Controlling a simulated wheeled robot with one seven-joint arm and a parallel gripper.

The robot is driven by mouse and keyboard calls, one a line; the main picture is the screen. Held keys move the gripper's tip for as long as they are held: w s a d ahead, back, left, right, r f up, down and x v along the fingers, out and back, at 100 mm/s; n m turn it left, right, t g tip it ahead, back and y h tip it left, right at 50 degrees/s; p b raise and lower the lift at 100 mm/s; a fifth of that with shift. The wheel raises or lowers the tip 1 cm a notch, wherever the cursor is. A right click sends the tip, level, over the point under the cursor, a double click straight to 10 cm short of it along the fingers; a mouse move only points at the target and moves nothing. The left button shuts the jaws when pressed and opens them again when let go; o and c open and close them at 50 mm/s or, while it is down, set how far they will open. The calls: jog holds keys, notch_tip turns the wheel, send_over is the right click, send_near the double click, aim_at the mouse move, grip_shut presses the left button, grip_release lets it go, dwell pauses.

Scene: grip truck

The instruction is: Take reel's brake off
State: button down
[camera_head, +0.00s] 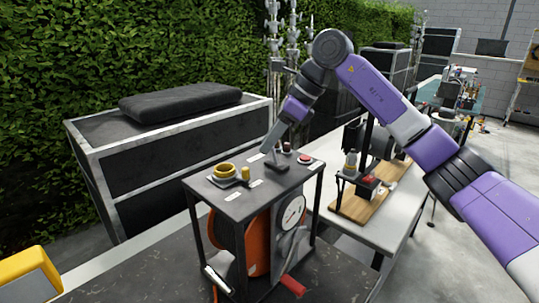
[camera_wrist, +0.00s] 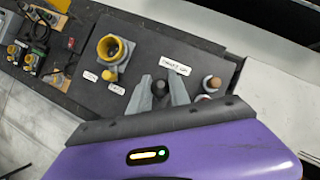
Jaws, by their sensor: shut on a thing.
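The orange reel (camera_head: 262,240) sits under a dark metal stand top (camera_head: 228,200), with a round white gauge (camera_head: 292,211) beside it. My gripper (camera_head: 268,150) reaches down to the back part of the stand top. In the wrist view, the grey fingers of my gripper (camera_wrist: 162,92) are shut on a dark knob (camera_wrist: 160,86), one finger on each side. The knob's lower part is hidden, and I cannot tell whether it is the reel's brake. White labels (camera_wrist: 174,66) lie near it, too small to read surely.
A yellow ring fitting (camera_head: 224,170) and a red button (camera_head: 304,158) stand on the same top. A red handle (camera_head: 292,286) sticks out low at the front. A white table (camera_head: 345,228) with a wooden board is at the right, a black case (camera_head: 180,165) behind left.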

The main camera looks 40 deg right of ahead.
jog(key=s+t+b, duration=0.1)
jog(key=t+b, duration=0.1)
jog(key=b, duration=0.2)
jog(key=s+t+b, duration=0.1)
jog(key=b, duration=0.4)
jog(key=s+f+n+t+b, duration=0.1)
jog(key=t+b, duration=0.1)
jog(key=b, duration=0.3)
jog(key=shift+s+t+y, duration=0.15)
jog(key=shift+t+y, duration=0.15)
jog(key=s+t+b, duration=0.1)
jog(key=b, duration=0.2)
jog(key=t+b, duration=0.2)
jog(key=b, duration=0.2)
jog(key=shift+s+d+r+n+y, duration=0.1)
jog(key=shift+s+n+y, duration=0.2)
jog(key=shift+s+n, duration=0.1)
jog(key=shift+s+b, duration=0.1)
jog(key=shift+b, duration=0.4)
jog(key=shift+r+t, duration=0.15)
jog(key=shift+t, duration=0.15)
jog(key=c, duration=1.2)
grip_release()
jog(key=shift+c, duration=0.2)
